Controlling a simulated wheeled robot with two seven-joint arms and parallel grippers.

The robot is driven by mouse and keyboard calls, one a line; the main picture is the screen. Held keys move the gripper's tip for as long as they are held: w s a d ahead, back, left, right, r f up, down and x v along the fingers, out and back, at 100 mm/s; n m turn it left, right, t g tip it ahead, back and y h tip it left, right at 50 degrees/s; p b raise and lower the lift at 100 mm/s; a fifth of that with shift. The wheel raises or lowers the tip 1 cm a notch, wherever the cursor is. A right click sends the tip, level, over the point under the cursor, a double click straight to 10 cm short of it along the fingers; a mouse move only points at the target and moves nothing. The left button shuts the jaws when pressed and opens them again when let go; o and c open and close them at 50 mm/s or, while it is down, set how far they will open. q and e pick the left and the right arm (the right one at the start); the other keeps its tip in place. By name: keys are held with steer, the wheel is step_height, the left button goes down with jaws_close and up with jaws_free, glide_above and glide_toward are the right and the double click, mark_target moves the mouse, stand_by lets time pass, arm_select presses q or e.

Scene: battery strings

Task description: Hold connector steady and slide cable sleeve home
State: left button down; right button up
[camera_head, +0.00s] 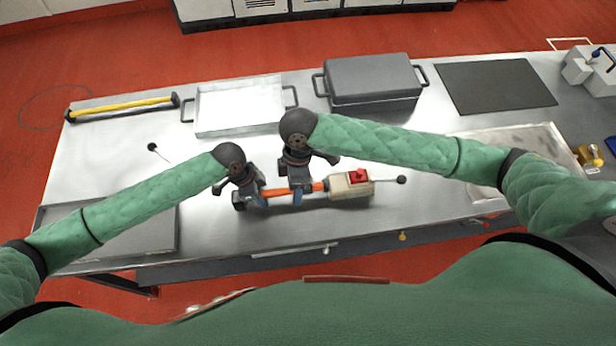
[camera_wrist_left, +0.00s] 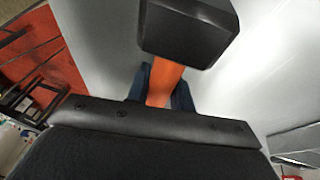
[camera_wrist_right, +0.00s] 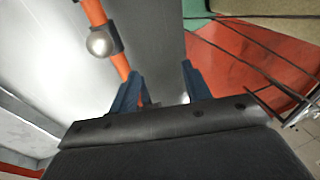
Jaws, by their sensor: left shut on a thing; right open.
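An orange cable (camera_head: 318,187) runs across the table to a beige box with a red top (camera_head: 351,184). My left gripper (camera_head: 261,200) is shut on the cable, which shows between its blue fingers in the left wrist view (camera_wrist_left: 164,80). A black block (camera_wrist_left: 188,28) sits at the cable end just beyond those fingers. My right gripper (camera_head: 297,196) is open close to the right of the left one. In the right wrist view the cable (camera_wrist_right: 95,12) carries a dark collar with a round silver knob (camera_wrist_right: 100,41) and passes at the left finger. Its contact there is unclear.
A white tray (camera_head: 240,129), a grey lidded case (camera_head: 371,97) and a black mat (camera_head: 495,110) stand at the back. A yellow bar (camera_head: 122,107) lies at the left back. A shallow tray (camera_head: 150,242) is at front left. The table between is mostly clear.

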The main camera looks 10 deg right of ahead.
steer(key=w+d+r+m+h, duration=0.1)
steer(key=w+d+r+m, duration=0.1)
steer(key=w+d+r, duration=0.35)
steer(key=shift+t, duration=0.4)
steer(key=f, duration=0.3)
steer(key=a+f, duration=0.1)
steer(key=f, duration=0.7)
steer(key=shift+s+a, duration=0.25)
steer(key=shift+c, duration=0.5)
jaws_close()
steer(key=shift+d, duration=0.15)
